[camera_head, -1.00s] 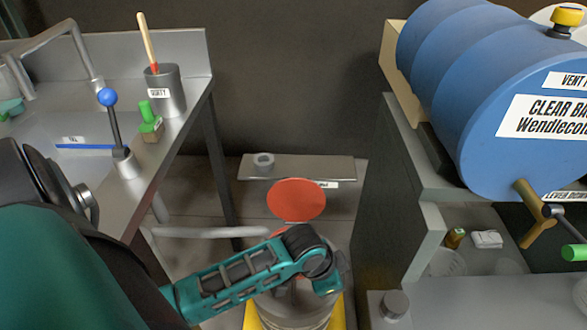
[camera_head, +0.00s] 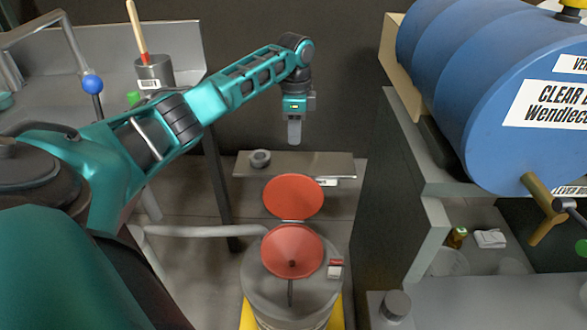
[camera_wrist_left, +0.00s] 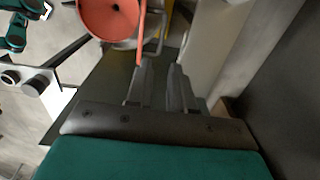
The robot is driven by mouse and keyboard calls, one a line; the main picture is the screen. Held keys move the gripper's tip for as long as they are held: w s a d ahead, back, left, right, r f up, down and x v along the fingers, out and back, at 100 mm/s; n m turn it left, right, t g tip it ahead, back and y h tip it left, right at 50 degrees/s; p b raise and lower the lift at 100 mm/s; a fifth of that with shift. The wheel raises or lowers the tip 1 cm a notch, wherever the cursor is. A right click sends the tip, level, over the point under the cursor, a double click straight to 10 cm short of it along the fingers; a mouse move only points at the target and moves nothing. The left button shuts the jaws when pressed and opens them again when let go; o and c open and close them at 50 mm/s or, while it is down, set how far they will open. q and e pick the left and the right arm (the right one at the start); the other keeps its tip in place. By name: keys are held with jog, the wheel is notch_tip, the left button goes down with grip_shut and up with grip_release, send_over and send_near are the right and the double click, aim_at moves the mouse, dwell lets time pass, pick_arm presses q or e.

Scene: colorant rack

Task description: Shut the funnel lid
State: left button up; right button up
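The red funnel (camera_head: 292,252) sits on top of a grey drum (camera_head: 262,290) in the head view. Its round red lid (camera_head: 293,196) stands raised at the funnel's back edge, so the funnel is open. In the left wrist view the funnel (camera_wrist_left: 108,14) shows at the top, with the lid (camera_wrist_left: 142,35) seen nearly edge-on beside it. My left gripper (camera_head: 294,134) points down above and behind the lid, apart from it. In the wrist view its fingers (camera_wrist_left: 163,68) have a narrow gap with nothing held between them. My right gripper is not in view.
A grey shelf (camera_head: 335,165) is low behind the lid. A metal table (camera_head: 185,122) stands at left, with a pot (camera_head: 155,72) and a blue-knobbed lever (camera_head: 92,85). A blue barrel (camera_head: 450,80) rests on a grey cabinet (camera_head: 385,220) at right. A rail (camera_head: 190,232) runs left of the drum.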

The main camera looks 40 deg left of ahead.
pick_arm(q)
jog(key=b, duration=0.4)
send_near(293, 193)
jog(key=w+a+f, duration=0.2)
jog(key=f, duration=0.1)
jog(key=w+f, duration=0.1)
jog(key=f, duration=0.1)
jog(key=shift+w+a+f, duration=0.15)
jog(key=shift+w+a, duration=0.05)
jog(key=shift+a, duration=0.2)
jog(key=shift+c, duration=0.4)
grip_shut()
dwell(0.4)
